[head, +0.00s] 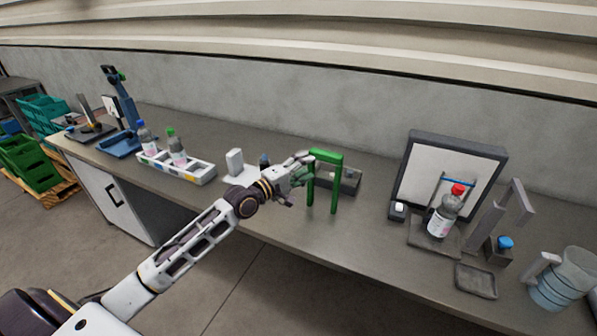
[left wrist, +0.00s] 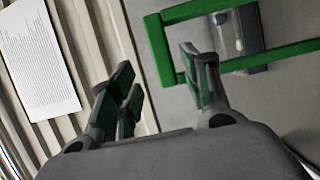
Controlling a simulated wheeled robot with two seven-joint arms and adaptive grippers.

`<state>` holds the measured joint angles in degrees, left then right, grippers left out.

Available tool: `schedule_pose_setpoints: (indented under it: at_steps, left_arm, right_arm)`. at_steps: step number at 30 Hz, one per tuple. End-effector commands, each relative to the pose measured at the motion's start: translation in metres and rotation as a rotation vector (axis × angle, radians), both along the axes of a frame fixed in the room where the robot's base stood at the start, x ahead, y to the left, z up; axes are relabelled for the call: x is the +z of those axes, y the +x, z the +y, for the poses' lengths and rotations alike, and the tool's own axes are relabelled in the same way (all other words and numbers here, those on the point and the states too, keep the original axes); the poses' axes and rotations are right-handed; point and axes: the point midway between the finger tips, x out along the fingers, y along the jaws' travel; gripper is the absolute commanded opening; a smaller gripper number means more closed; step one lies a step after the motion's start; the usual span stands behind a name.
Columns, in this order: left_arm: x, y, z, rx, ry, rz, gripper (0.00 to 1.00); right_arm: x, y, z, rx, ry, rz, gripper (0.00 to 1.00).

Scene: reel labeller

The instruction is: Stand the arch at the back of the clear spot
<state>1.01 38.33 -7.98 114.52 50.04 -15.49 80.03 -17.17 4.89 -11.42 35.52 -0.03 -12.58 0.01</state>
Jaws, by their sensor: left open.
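The green arch (head: 328,156) stands upright on the grey bench, near the middle of the head view, with two legs and a flat top bar. My left gripper (head: 302,170) is open at the arch's left side, near its top. In the left wrist view the arch's top bar (left wrist: 158,50) shows beyond the spread fingertips of the left gripper (left wrist: 157,68), and one finger overlaps the arch. I see nothing held, and cannot tell whether the fingers touch it. My right gripper is not in view. No marked clear spot can be made out.
Behind the arch is a grey tray (head: 349,181). A white rack (head: 194,176) with bottles is to the left. A framed panel (head: 408,180), a red-capped bottle (head: 441,222) and a jug (head: 561,285) are to the right. Bench between arch and panel is bare.

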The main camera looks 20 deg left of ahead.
Motion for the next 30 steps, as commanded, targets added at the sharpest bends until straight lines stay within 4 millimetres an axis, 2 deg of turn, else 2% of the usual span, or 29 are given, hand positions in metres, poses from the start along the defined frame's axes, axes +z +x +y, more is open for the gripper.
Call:
schedule_pose_setpoints:
  at_steps: [6,15,30]
  left_arm:
    - [0.000,-0.013,0.006,0.000,0.001,0.000,0.48]
    - [0.001,-0.020,0.009,-0.001,0.001,0.000,0.48]
    - [0.001,-0.020,0.009,-0.001,0.001,0.000,0.48]
  right_arm:
    - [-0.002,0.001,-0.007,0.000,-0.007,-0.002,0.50]
    - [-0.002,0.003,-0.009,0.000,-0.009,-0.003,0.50]
    - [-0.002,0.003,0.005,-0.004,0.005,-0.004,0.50]
